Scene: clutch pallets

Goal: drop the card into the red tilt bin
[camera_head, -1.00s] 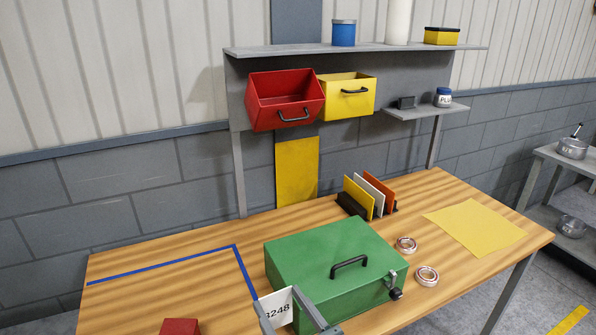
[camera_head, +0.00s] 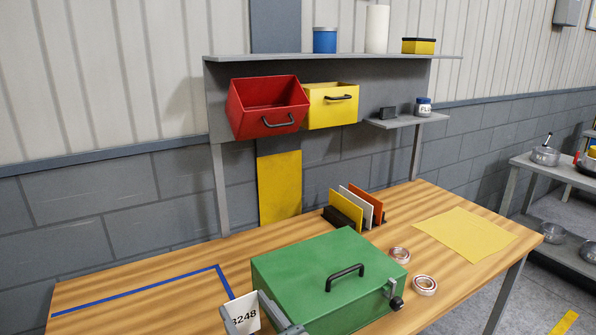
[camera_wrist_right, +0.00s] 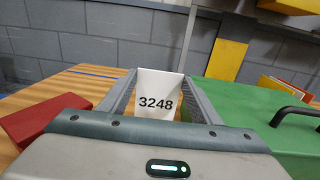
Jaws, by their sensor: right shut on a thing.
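The white card (camera_head: 243,314) is marked 3248 in the head view. My right gripper (camera_head: 262,316) is shut on it, low at the left front corner of the green case. The card (camera_wrist_right: 158,92) stands between the fingers of my right gripper (camera_wrist_right: 160,100) in the right wrist view. The red tilt bin (camera_head: 262,119) hangs on the grey back panel, tipped forward with its open top showing, well above and behind the card. My left gripper is in neither view.
The green case (camera_head: 300,275) stands beside the gripper. A yellow bin (camera_head: 330,112) hangs right of the red one. A rack (camera_head: 343,221) holds coloured plates. A red block (camera_wrist_right: 40,121) lies on the table.

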